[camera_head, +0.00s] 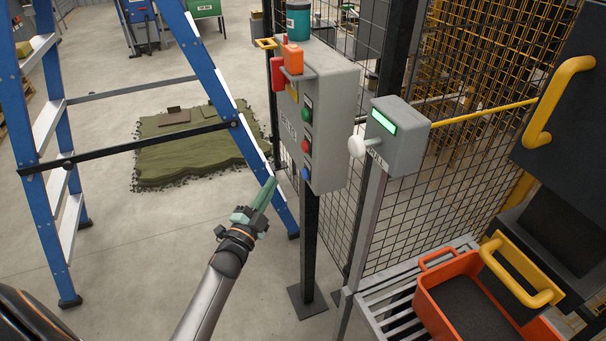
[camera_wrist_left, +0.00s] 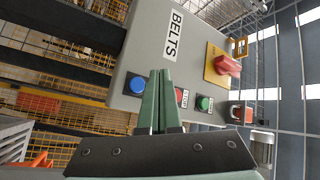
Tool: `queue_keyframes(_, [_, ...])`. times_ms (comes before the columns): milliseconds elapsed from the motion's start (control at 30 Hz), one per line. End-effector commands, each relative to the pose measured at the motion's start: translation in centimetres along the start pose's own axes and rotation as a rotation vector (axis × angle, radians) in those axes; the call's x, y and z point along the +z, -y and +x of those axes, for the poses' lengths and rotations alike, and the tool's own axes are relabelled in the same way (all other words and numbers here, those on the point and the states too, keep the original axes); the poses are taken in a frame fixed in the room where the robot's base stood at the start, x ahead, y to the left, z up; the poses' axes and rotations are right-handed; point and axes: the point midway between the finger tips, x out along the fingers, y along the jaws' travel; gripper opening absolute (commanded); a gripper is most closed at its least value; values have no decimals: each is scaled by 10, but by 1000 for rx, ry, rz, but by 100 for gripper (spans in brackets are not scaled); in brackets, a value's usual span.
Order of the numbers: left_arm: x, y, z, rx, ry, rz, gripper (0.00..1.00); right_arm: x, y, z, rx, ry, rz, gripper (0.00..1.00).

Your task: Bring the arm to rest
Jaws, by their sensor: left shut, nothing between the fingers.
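My left gripper (camera_head: 264,194) is shut and empty, with its green fingers together. In the head view it is in the air to the left of the grey control box (camera_head: 330,90) and in front of the blue ladder. The box has a blue button (camera_wrist_left: 137,84), a red button, a green button (camera_wrist_left: 203,103) and a red switch on a yellow plate (camera_wrist_left: 227,66). I cannot tell from the pictures that the fingers touch the box. My right gripper is not in view.
A blue stepladder (camera_head: 60,150) stands at the left. A smaller grey box with a lit green screen (camera_head: 384,121) stands on a post to the right. An orange crate (camera_head: 462,285) sits on a slatted bench. Wire fencing (camera_head: 460,200) runs behind. The floor (camera_head: 130,245) at the lower left is clear.

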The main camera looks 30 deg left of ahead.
Motion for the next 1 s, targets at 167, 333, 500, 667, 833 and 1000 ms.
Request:
queue_keyframes(167, [0, 0, 0, 0, 0, 0, 0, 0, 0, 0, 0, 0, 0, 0])
queue_keyframes(333, [0, 0, 0, 0, 0, 0, 0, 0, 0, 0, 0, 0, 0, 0])
queue_keyframes(500, [0, -16, -18, 59, 44, -73, 0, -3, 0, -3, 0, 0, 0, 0])
queue_keyframes(667, [-7, -67, -81, 250, 207, -318, 0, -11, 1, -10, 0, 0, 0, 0])
queue_keyframes(833, [-35, -130, -180, 503, 455, -632, 0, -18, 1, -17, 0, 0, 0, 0])
queue_keyframes(1000, [-66, -162, -258, 676, 647, -826, 0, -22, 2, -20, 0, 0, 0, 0])
